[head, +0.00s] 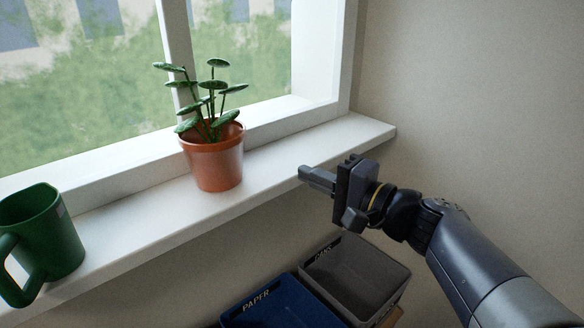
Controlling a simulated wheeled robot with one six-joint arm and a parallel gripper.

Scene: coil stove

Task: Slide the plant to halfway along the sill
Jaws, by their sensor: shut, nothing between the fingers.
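The plant is a leafy green one in a terracotta pot (216,162). It stands upright on the white window sill (285,155), in front of the window's upright bar. My gripper (302,172) is at the front edge of the sill, to the right of the pot and apart from it. Its fingers are shut and empty, pointing left toward the pot.
A green mug (50,240) stands on the sill at the left. Below the sill are a blue bin (285,308) marked PAPER and a grey bin (362,275) beside it. The sill between the pot and the mug is clear, as is its right end.

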